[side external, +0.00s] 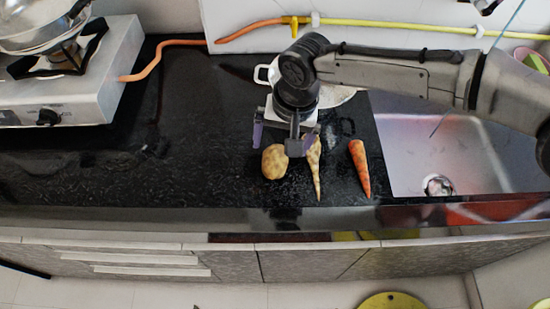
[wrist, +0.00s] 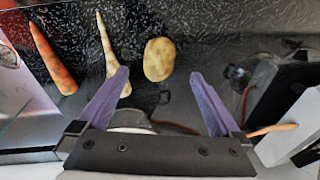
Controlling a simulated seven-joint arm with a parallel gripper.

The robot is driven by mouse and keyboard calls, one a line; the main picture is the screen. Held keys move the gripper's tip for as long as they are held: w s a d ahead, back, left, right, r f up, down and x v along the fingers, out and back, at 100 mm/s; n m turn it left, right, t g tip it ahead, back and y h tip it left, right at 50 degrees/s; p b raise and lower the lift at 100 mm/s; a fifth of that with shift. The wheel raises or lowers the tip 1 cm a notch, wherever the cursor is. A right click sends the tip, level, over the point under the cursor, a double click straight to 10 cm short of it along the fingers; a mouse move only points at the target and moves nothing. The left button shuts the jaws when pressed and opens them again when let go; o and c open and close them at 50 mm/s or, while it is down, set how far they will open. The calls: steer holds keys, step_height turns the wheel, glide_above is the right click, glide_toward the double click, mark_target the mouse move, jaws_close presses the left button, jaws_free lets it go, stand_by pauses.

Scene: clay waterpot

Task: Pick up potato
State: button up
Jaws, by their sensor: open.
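The potato (side external: 274,162) is a rounded yellow-brown lump on the black countertop, left of a pale root vegetable (side external: 315,170). In the wrist view the potato (wrist: 159,59) lies ahead of the fingertips, between their lines and nearer the middle. My gripper (side external: 286,135) is above the counter, just behind the potato in the side view. Its two purple fingers are apart and empty, and they also show in the wrist view (wrist: 160,73). The left finger partly overlaps the pale root's lower end in the wrist view.
A carrot (side external: 360,167) lies right of the pale root, near the metal sink (side external: 430,165). A white dish (side external: 338,95) is behind my gripper. A gas stove (side external: 70,85) stands at left with an orange hose. Counter left of the potato is clear.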

mark_target(276, 157)
steer(key=f, duration=0.3)
steer(key=shift+w+a+f, duration=0.15)
steer(key=shift+w, duration=0.05)
steer(key=shift+w+a+f, duration=0.1)
steer(key=shift+w+f, duration=0.15)
steer(key=shift+f, duration=0.65)
steer(key=shift+w+a+f, duration=0.1)
steer(key=shift+w+f, duration=0.2)
steer(key=shift+f, duration=0.55)
steer(key=shift+w+a+f, duration=0.1)
steer(key=shift+w+f, duration=0.15)
steer(key=shift+f, duration=0.65)
steer(key=c, duration=1.4)
steer(key=shift+r, duration=0.15)
